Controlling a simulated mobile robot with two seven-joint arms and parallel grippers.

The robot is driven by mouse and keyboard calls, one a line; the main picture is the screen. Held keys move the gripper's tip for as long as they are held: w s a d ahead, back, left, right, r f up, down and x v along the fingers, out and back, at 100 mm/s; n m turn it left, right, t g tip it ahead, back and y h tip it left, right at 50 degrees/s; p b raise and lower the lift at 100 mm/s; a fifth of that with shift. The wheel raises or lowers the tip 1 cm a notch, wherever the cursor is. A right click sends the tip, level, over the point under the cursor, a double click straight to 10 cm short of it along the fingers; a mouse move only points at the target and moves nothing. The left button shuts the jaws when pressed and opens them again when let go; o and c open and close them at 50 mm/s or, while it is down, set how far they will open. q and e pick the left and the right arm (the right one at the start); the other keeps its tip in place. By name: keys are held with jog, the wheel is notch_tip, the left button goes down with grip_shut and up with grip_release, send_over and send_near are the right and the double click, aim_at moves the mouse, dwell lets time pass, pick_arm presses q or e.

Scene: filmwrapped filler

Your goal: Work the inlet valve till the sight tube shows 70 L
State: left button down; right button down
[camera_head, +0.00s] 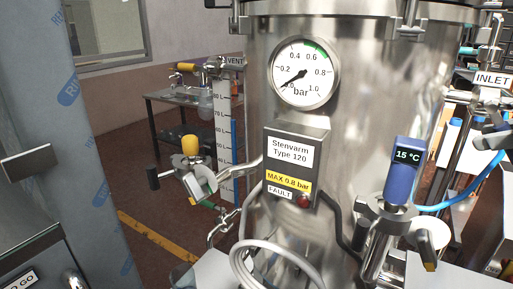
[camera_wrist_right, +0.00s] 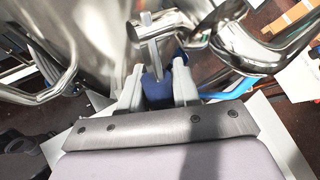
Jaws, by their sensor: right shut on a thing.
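The steel tank (camera_head: 345,150) fills the middle of the head view. The sight tube (camera_head: 234,130) stands on its left beside a white litre scale (camera_head: 222,120). Blue shows in the tube, with its top roughly around the 70 mark; the exact level is too small to read. The INLET label (camera_head: 494,80) hangs at the right edge. My left gripper is not in view.
A pressure gauge (camera_head: 304,74) reads near the low end. A blue thermometer (camera_head: 402,170) showing 15 °C stands at front right. A blue hose (camera_head: 462,200) runs below the inlet. A yellow-capped fitting (camera_head: 190,146) stands left of the tank. A bench (camera_head: 165,98) is behind.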

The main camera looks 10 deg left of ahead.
jog(key=a+m+t+y+b, duration=0.1)
jog(key=a+t+y+b, duration=0.1)
jog(key=b, duration=0.4)
jog(key=w+a+m+t+y+b, duration=0.1)
jog(key=m+t+y+b, duration=0.1)
jog(key=b, duration=0.5)
jog(key=shift+w+a+f+m+y, duration=0.1)
jog(key=shift+a+m+y, duration=0.25)
jog(key=shift+y, duration=0.25)
jog(key=shift+t, duration=0.3)
jog(key=c, duration=0.9)
grip_release()
